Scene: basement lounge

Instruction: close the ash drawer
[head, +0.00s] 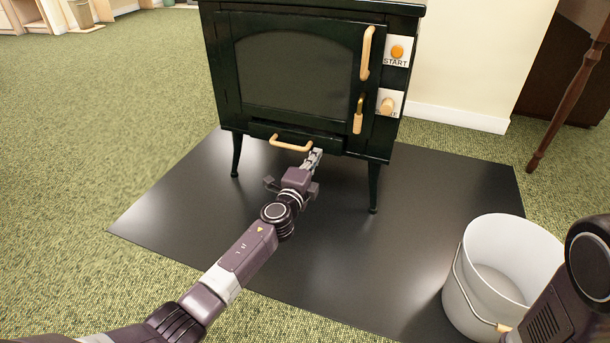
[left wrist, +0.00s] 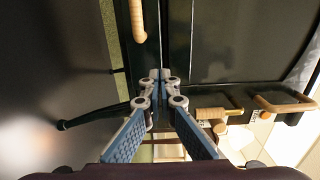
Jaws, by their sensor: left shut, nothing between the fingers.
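The ash drawer (head: 268,131) is a dark panel low on the front of the black stove (head: 225,80), with a pale curved handle (head: 290,144). It looks close to flush; I cannot tell whether a small gap is left. My left gripper (head: 314,157) is shut and empty, its tips at the right part of the drawer front, right of the handle. In the left wrist view the shut fingertips (left wrist: 160,76) are at the dark drawer edge, with the drawer handle (left wrist: 138,20) above them. I cannot tell whether they touch. My right gripper is out of view.
The stove stands on legs on a black floor mat (head: 170,210). A white bucket (head: 478,300) stands on the mat's right side. The stove door handle (head: 366,52), a latch and two knobs are above the drawer. A wooden table leg (head: 565,110) is at right.

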